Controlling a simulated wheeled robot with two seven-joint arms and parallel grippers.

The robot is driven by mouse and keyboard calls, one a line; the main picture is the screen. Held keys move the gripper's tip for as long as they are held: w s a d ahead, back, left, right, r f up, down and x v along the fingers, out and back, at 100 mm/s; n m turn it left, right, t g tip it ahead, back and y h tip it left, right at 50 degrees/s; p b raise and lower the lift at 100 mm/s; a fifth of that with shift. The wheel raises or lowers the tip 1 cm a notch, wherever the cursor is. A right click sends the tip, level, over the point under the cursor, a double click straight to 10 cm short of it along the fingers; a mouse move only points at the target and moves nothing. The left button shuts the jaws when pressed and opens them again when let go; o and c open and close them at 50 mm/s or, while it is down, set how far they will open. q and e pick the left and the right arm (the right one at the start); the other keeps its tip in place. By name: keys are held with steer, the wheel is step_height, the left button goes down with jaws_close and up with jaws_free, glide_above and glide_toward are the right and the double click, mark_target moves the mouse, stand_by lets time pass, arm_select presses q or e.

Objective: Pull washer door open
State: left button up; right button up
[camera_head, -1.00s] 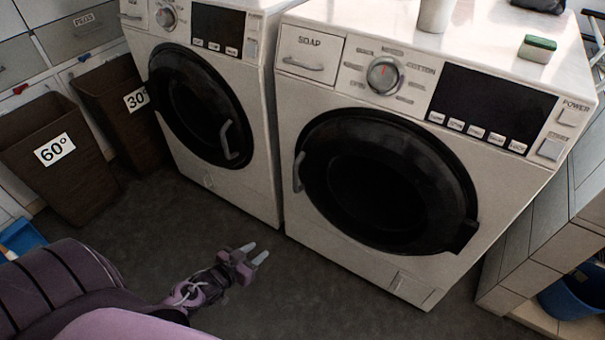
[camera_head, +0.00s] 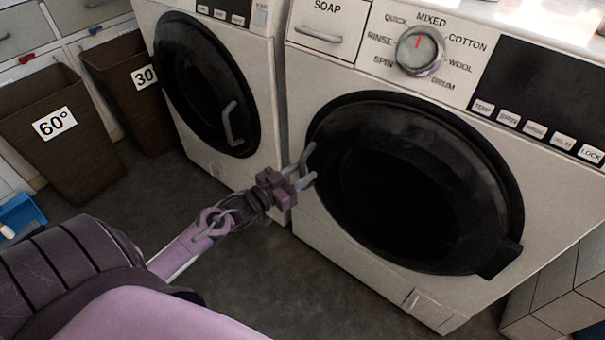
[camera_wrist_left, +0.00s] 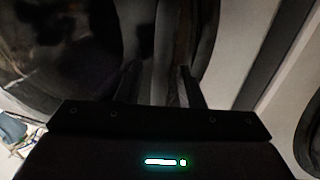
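The near washer is the white machine on the right, and its round black door (camera_head: 420,190) is closed. A grey bar handle (camera_head: 307,153) sits on the left edge of this door. My left gripper (camera_head: 308,174) is at the handle's lower part, with its two fingers apart. In the left wrist view my left gripper (camera_wrist_left: 160,82) shows two dark fingers spread, with a grey upright strip between them that looks like the handle. That view is dark, and I cannot tell whether the fingers touch the handle. My right gripper is not in view.
A second white washer with a closed black door (camera_head: 205,85) stands to the left, its own handle (camera_head: 232,124) facing out. Brown bins (camera_head: 60,130) stand further left. A tiled block (camera_head: 560,290) is at the lower right. The dark floor in front of the washers is clear.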

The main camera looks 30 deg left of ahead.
arm_select(q)
steer(key=shift+w, duration=0.3)
jaws_close()
steer(key=shift+d, duration=0.1)
